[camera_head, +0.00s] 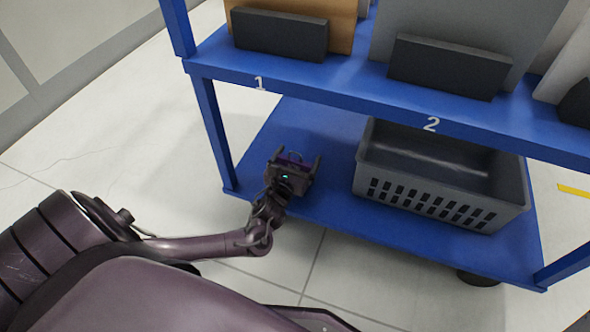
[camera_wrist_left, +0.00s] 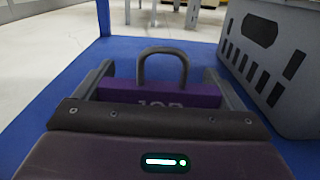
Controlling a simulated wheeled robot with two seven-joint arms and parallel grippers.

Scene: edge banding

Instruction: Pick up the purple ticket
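The purple ticket (camera_wrist_left: 160,94) has pale lettering reading "JOB" and a grey loop handle standing up from it. It sits at the blue lower shelf (camera_head: 340,135) of the rack, left of the grey crate. In the head view only a small purple part (camera_head: 293,158) shows, beyond my left gripper. My left gripper (camera_head: 297,160) is low over the shelf with its fingers spread, one to each side of the ticket. In the left wrist view the gripper (camera_wrist_left: 163,80) hides the ticket's lower part; I cannot tell whether the fingers touch it. My right gripper is not in view.
A grey slotted crate (camera_head: 440,195) stands on the lower shelf to the right, close to my left gripper. A blue post (camera_head: 212,130) stands at the left. Floor in front is clear.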

